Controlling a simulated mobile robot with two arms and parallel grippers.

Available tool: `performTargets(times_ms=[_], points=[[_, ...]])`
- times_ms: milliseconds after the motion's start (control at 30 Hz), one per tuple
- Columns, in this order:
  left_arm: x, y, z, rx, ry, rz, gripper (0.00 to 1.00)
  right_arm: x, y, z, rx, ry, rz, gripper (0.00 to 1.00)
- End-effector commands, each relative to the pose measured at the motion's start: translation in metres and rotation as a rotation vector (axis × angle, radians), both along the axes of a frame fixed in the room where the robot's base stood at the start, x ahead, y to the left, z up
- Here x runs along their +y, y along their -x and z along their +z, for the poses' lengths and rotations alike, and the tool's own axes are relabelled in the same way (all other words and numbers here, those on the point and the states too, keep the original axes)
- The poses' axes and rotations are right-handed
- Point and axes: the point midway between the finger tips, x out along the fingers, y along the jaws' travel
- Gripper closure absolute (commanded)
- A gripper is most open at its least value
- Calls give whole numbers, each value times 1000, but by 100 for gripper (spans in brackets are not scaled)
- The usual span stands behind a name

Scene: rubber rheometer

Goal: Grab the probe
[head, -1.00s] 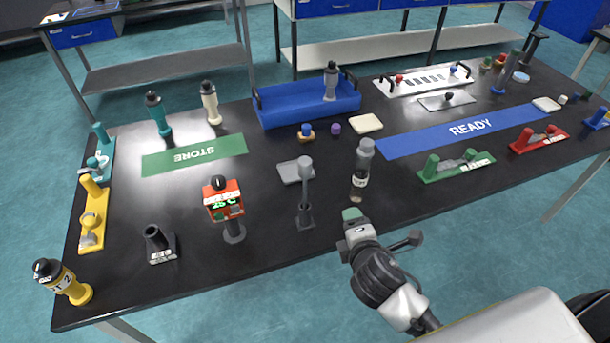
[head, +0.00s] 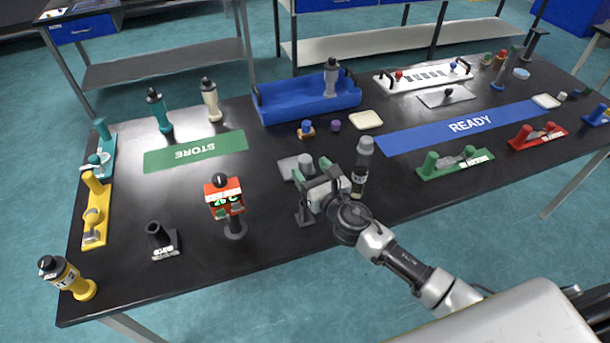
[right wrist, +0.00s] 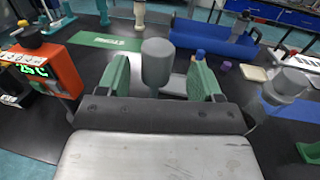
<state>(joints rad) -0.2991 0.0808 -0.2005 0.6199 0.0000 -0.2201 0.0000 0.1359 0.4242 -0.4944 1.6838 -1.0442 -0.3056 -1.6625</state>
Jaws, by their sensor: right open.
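A grey post with a round-topped cylindrical head (head: 306,160) stands upright near the middle front of the table; I take it for the probe. In the right wrist view its grey head (right wrist: 158,65) shows between the two green finger pads. My right gripper (head: 317,172) is open, one finger on each side of the head, with gaps visible. My left gripper is not in view.
A red box reading 25 °C (head: 223,196) stands on a post to the left. Behind are a blue tray (head: 285,113) and small knobs. The green STORE strip (head: 195,151) has clear room.

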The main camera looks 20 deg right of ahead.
Motion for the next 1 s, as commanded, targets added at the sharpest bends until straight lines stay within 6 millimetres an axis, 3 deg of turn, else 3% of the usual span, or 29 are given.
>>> performTargets(times_ms=[300, 567, 933, 1000], points=[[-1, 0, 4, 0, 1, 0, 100, 12, -41, -2, 0, -3, -1, 34], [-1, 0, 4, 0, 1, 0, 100, 12, -44, -3, 0, -2, -1, 34], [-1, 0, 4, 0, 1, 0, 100, 12, -44, -3, 1, -3, -1, 88], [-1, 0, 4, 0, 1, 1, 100, 12, -44, -3, 1, -3, -1, 88]])
